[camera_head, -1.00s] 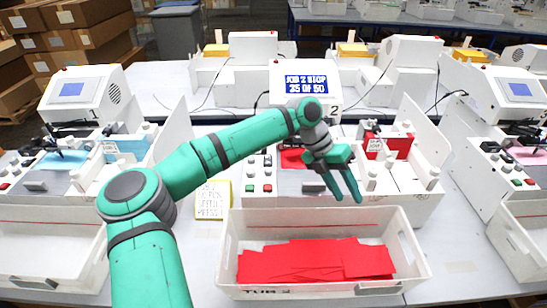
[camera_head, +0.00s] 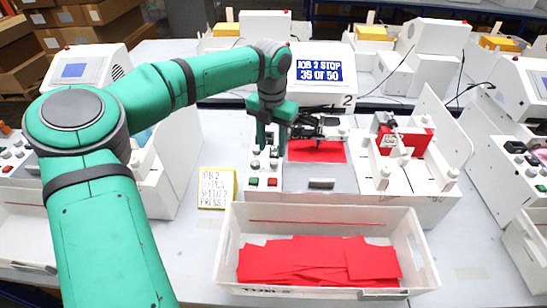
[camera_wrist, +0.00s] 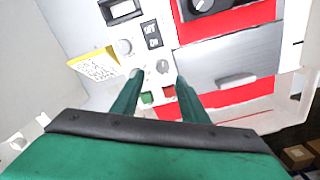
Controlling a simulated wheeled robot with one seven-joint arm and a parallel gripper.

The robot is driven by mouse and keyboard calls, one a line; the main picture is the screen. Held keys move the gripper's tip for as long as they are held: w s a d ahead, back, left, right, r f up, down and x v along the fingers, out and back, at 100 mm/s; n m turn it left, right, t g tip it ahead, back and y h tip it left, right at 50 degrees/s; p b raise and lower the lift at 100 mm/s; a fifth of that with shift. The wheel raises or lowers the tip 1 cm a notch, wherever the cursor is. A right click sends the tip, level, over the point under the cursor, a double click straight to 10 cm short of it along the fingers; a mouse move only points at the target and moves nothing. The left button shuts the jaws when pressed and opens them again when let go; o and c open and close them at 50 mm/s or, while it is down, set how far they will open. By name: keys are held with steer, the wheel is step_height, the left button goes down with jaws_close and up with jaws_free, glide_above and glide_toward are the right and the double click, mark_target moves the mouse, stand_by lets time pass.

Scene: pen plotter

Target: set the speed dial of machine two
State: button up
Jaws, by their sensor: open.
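Machine two (camera_head: 350,88) stands in the middle, marked "2", its screen (camera_head: 319,71) reading "JOB 2 STOP 39 OF 50". Its control panel (camera_head: 264,172) has small pale knobs, a green button (camera_head: 253,183) and a red button (camera_head: 273,183). In the wrist view two knobs show, one upper left (camera_wrist: 124,46) and one lower right (camera_wrist: 162,66); I cannot read which is the speed dial. My gripper (camera_head: 271,146) is open and empty above the panel. In the wrist view its fingertips (camera_wrist: 159,77) lie either side of the lower-right knob, apparently not touching it.
A yellow-edged card (camera_head: 216,188) stands left of the panel, mentioning job 2 and speed; its small print is blurred. A white tub (camera_head: 325,212) of red sheets (camera_head: 310,260) stands in front. A red sheet (camera_head: 317,151) lies on the machine bed beside my gripper. Similar machines stand on both sides.

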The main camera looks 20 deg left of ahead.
mark_target(274, 162)
steer(key=f, duration=0.5)
steer(key=shift+w+d+f, duration=0.15)
steer(key=shift+d+f, duration=0.05)
steer(key=shift+f, duration=0.15)
jaws_close()
